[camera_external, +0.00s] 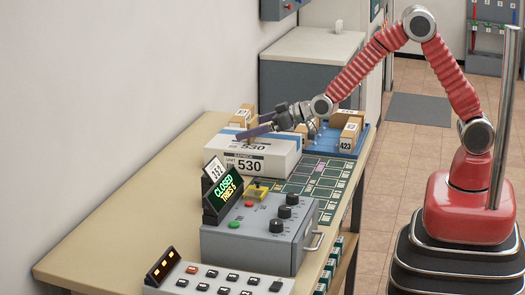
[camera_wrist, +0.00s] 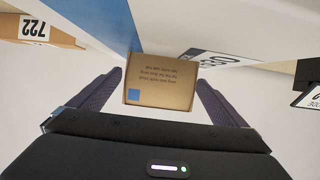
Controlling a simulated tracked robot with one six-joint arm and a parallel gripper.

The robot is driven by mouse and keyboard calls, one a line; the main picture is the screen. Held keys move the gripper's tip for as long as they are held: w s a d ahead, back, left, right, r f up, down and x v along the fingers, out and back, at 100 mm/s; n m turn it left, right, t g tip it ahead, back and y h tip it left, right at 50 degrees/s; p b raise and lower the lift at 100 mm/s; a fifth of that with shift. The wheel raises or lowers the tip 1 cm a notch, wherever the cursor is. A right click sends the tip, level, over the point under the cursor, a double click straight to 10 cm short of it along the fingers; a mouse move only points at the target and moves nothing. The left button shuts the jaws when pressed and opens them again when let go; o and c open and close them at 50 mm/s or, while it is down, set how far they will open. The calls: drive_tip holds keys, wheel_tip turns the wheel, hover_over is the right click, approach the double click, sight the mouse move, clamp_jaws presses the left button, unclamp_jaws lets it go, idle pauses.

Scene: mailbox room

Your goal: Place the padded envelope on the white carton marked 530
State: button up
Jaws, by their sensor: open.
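The white carton marked 530 (camera_external: 262,158) stands on the table, its label facing front with another 530 on top. My gripper (camera_external: 256,131) is low over the carton's top, reaching left. A tan piece with printed lines and a blue square, which looks like the padded envelope (camera_wrist: 160,94), sits between the spread fingers of my gripper (camera_wrist: 159,77) in the wrist view. Gaps show between the fingers and its sides. In the external view the fingers mostly hide it, so I cannot tell how it rests. An upside-down label (camera_wrist: 205,58) lies just beyond it.
A blue tray (camera_external: 362,140) with tan boxes, one marked 423 (camera_external: 349,137), stands right of the carton. A grey control box (camera_external: 262,232) with knobs and a CLOSED sign (camera_external: 223,196) stand in front. A tan box marked 722 (camera_wrist: 35,28) shows in the wrist view. The table's left side is clear.

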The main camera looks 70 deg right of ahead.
drive_tip(key=shift+v, duration=4.3)
drive_tip(key=shift+s+r, duration=0.15)
drive_tip(key=s+d+r+g, duration=0.2)
drive_tip(key=s, duration=1)
drive_tip(key=s+d+r+g, duration=0.2)
drive_tip(key=s+r+g, duration=0.1)
drive_tip(key=s, duration=0.9)
drive_tip(key=s+d+r+g, duration=0.2)
drive_tip(key=s+d, duration=0.1)
drive_tip(key=s, duration=1)
drive_tip(key=shift+r+g, duration=0.15)
drive_tip(key=shift+g, duration=0.25)
